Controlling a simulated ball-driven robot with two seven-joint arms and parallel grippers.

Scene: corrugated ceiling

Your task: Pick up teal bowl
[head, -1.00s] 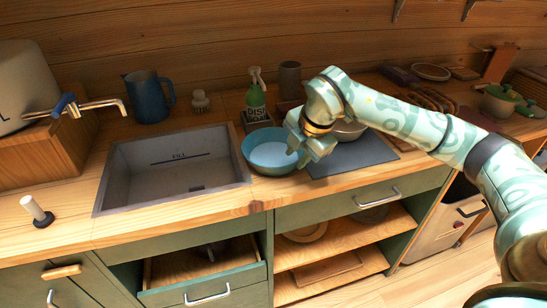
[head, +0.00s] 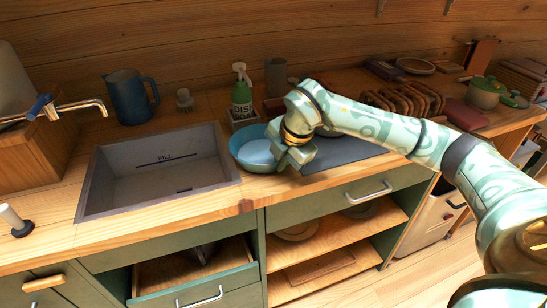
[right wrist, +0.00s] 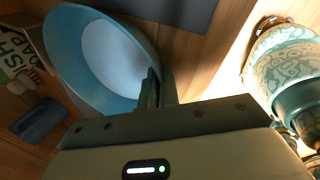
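The teal bowl (head: 254,152) stands upright on the wooden counter, just right of the sink. My right gripper (head: 283,158) is at the bowl's right rim. In the right wrist view the bowl (right wrist: 98,62) fills the upper left, with its pale inside showing. There the fingers of my right gripper (right wrist: 157,90) are close together, one inside the bowl and one outside, with the rim between them. The lower part of the rim is hidden behind the gripper body. My left gripper is not in view.
The sink (head: 160,170) lies left of the bowl. A dark grey mat (head: 345,152) lies to the right under my arm. A drawer below (head: 195,285) is pulled out.

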